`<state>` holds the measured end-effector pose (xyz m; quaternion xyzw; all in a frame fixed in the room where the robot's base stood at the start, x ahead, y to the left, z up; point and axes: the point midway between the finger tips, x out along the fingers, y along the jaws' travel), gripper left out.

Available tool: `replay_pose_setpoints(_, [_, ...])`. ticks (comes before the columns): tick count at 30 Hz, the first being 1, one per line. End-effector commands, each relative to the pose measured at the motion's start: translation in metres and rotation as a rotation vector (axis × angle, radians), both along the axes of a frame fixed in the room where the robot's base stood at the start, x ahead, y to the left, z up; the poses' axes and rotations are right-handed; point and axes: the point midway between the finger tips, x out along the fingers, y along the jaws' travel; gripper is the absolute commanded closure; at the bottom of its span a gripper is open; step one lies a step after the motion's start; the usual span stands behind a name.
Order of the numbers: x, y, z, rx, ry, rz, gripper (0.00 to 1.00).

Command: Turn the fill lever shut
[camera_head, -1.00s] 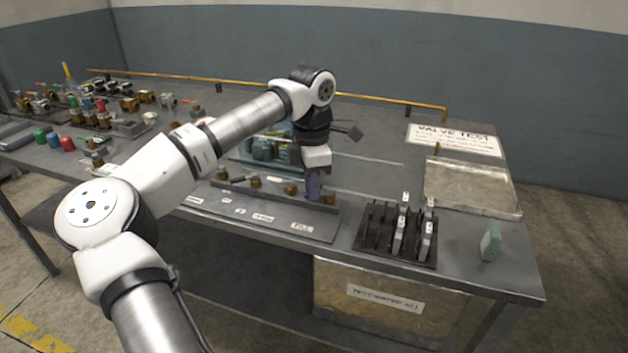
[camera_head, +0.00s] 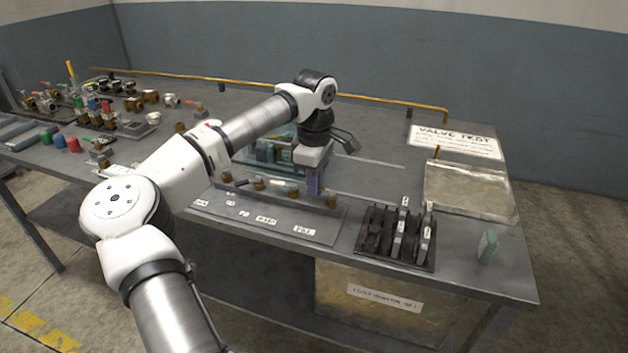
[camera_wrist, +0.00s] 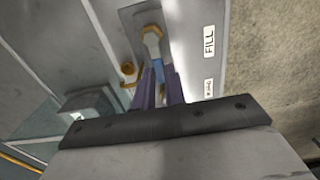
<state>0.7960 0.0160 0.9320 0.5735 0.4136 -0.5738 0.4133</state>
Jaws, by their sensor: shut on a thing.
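My gripper (camera_head: 314,184) points down at the right end of the valve strip, with its purple fingers just behind and left of a brass fitting (camera_head: 330,198). In the wrist view my gripper (camera_wrist: 159,88) is shut on the blue fill lever (camera_wrist: 158,70), and only a short blue part shows between and beyond the fingers. The lever lies against the brass valve with a hexagonal end (camera_wrist: 152,38). The "FILL" label (camera_wrist: 209,41) is beside it, and it also shows on the front plate in the head view (camera_head: 304,230). The fingers hide much of the lever.
A black rack (camera_head: 395,240) with upright grey pieces stands to the right. Beyond it are a shallow metal tray (camera_head: 470,190) and a green block (camera_head: 488,246) near the table edge. A teal fixture (camera_head: 265,150) is close behind my gripper. Several valves (camera_head: 100,115) crowd the left.

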Motion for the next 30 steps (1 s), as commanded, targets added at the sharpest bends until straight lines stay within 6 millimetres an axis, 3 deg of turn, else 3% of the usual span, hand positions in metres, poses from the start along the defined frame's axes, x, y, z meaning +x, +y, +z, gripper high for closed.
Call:
replay_pose_setpoints(12, [0.0006, -0.0015, 0.0008, -0.003, -0.003, -0.010, 1.00])
replay_pose_setpoints(13, [0.0006, -0.0015, 0.0009, -0.003, -0.003, -0.010, 0.85])
replay_pose_setpoints(18, [0.0005, -0.0010, 0.0006, -0.002, -0.002, -0.009, 0.66])
replay_pose_setpoints(30, [-0.0010, 0.0004, -0.0011, 0.000, -0.003, 0.037, 0.66])
